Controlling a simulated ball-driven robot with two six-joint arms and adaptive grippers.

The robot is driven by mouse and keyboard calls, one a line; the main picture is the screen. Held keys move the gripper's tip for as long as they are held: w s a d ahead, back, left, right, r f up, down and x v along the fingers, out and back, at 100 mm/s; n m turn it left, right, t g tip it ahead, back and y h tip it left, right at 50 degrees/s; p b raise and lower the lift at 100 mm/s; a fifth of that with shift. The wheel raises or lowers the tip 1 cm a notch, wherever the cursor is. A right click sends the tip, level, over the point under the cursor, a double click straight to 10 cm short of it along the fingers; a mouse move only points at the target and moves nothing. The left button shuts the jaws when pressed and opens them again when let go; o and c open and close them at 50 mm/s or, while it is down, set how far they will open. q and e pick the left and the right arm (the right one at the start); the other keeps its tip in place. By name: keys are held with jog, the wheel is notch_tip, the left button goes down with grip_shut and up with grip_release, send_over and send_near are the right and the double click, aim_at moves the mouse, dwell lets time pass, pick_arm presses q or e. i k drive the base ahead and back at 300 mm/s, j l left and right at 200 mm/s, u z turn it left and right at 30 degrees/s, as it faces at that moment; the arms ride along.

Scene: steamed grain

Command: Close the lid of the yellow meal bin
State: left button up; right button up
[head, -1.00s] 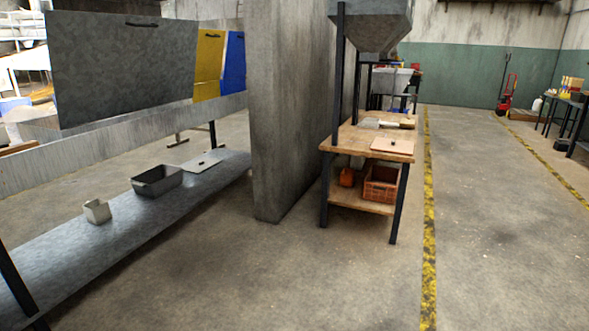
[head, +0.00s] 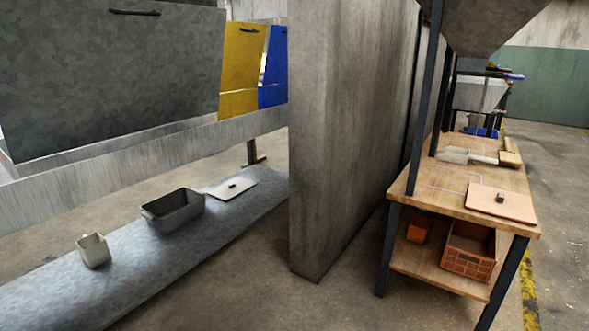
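The yellow meal bin (head: 238,103) stands at the back left, between a grey bin and a blue bin. Its raised yellow lid (head: 243,56) stands up with a small dark handle near its top edge. A gap shows between the lid and the bin front at the right side. The grey bin and the concrete wall block parts of the row. Neither of my grippers shows in the head view.
A grey metal bench (head: 125,265) holds a small beige container (head: 94,250), a dark tray (head: 173,210) and a flat plate (head: 232,189). The grey bin's lid (head: 110,80) is raised. A thick concrete wall (head: 345,130) stands mid-view. A wooden table (head: 450,190) stands right, with a crate (head: 469,250) below.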

aim_at(244, 42)
jog(key=i+j, duration=1.2)
jog(key=j, duration=0.25)
jog(key=i+j+u, duration=0.1)
jog(key=j, duration=0.3)
